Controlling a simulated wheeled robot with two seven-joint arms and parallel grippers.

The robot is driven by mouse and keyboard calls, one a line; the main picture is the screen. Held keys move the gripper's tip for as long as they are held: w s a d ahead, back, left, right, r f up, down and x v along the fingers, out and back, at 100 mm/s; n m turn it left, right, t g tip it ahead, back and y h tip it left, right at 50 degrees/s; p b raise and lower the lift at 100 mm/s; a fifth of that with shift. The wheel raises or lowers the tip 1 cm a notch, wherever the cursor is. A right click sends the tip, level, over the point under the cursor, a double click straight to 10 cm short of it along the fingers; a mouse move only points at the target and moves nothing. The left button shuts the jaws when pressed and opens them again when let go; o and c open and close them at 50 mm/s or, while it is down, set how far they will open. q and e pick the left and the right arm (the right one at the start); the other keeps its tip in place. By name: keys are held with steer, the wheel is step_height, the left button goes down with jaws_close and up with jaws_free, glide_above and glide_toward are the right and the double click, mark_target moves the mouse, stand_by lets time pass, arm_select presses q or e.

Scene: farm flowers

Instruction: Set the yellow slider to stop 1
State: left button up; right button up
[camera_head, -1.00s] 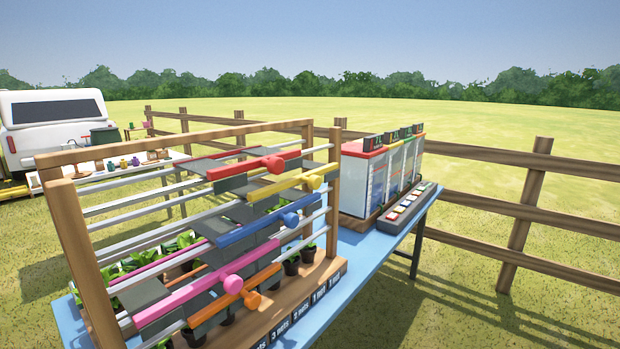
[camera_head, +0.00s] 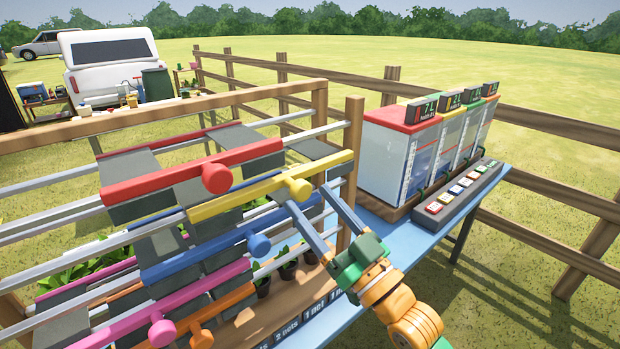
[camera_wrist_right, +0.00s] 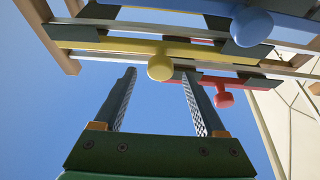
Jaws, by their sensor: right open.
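The yellow slider (camera_head: 235,205) is a yellow bar with a round yellow knob (camera_head: 299,188) and grey panels behind, riding on metal rails in a wooden frame. It reaches near the frame's right post. My right gripper (camera_head: 309,197) is open, its fingers pointing up at the rack with the yellow knob between the fingertips. In the right wrist view the yellow knob (camera_wrist_right: 160,67) also shows between the open fingertips (camera_wrist_right: 158,76), and the fingers look apart from it. Stop marks for the yellow slider cannot be made out. My left gripper is not in view.
A red slider (camera_head: 190,172) lies above left of the yellow one; blue (camera_head: 205,248), pink (camera_head: 180,303) and orange sliders (camera_head: 215,315) lie below. The frame's right post (camera_head: 352,170) stands close to my gripper. A dispenser box (camera_head: 400,150) and button panel (camera_head: 450,197) stand to the right.

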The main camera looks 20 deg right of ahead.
mark_target(305, 195)
steer(key=p+x, duration=0.1)
steer(key=x, duration=0.3)
steer(key=shift+a+f, duration=0.1)
steer(key=shift+a, duration=0.05)
steer(key=shift+w+f, duration=0.1)
steer(key=c, duration=0.5)
jaws_close()
stand_by(0.5)
